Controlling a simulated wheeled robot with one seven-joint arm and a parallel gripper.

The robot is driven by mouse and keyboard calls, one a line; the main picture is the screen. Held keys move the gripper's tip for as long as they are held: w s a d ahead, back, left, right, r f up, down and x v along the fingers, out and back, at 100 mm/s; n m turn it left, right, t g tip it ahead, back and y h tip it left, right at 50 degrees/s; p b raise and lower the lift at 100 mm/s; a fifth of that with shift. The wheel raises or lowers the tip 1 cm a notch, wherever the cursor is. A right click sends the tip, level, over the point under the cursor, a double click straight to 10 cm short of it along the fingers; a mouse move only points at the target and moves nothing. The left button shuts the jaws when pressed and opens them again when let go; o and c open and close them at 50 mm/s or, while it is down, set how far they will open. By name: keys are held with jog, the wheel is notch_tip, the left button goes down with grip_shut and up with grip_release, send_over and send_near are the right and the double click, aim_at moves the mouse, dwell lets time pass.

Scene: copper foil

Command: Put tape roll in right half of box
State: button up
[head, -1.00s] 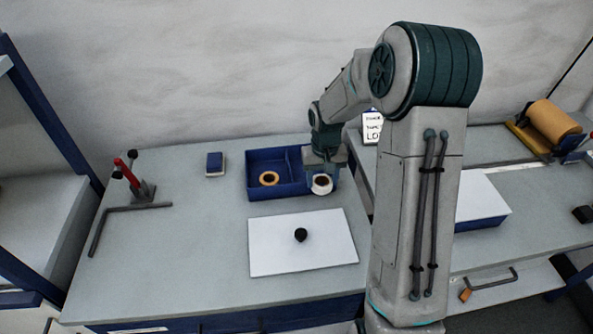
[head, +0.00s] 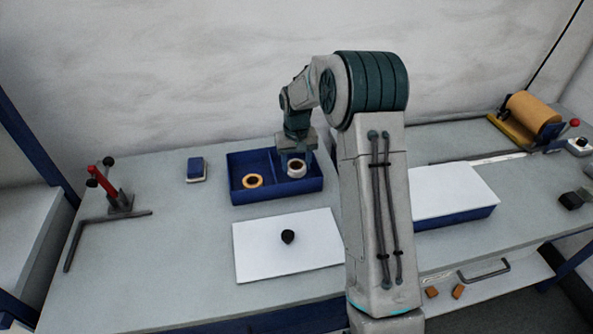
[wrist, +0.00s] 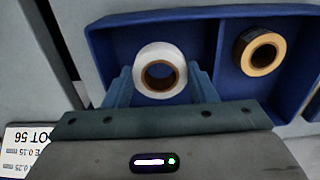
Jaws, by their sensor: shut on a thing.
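The blue box (head: 237,192) stands on the bench, with a divider between its left and right halves. My gripper (head: 297,162) is shut on a white tape roll (head: 297,174) and holds it over or in the right half; its exact height is unclear. In the wrist view, the white tape roll (wrist: 160,51) sits between the two blue-grey fingers of my gripper (wrist: 160,82). An orange-brown tape roll (head: 253,181) lies in the left half. It also shows at the right in the wrist view (wrist: 262,54).
A small blue-and-white block (head: 196,169) and a red-handled clamp (head: 111,190) are to the left. A label card (wrist: 25,150) shows in the wrist view.

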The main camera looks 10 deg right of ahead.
aim_at(296, 172)
jog(key=shift+f+p, duration=0.3)
jog(key=shift+f, duration=1.55)
jog(key=shift+f, duration=0.1)
jog(key=shift+f, duration=0.15)
jog(key=o, duration=1)
